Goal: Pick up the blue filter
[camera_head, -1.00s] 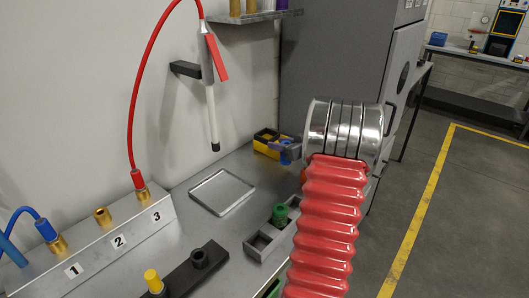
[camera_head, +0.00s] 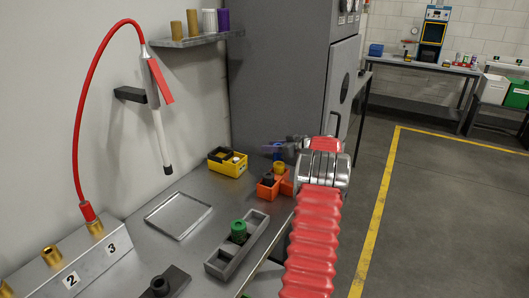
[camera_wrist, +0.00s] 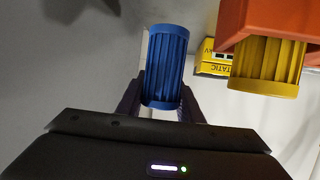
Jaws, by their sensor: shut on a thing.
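The blue filter (camera_wrist: 167,62) is a ribbed blue cylinder. In the wrist view it sits between the two dark fingers of my gripper (camera_wrist: 160,98), which are shut on it. In the head view my gripper (camera_head: 284,146) is small, at the far end of my arm, above the back right of the workbench. A little blue shows beside it there, too small to tell its outline. The filter appears held clear of the orange holder (camera_head: 267,189), with no contact visible.
A yellow ribbed filter (camera_wrist: 268,62) stands in the orange holder (camera_wrist: 285,18), close beside the blue one. A yellow box (camera_head: 228,168) is left of the holder. A grey rack (camera_head: 221,265) with a green piece (camera_head: 238,231) and an empty metal tray (camera_head: 178,214) lie nearer.

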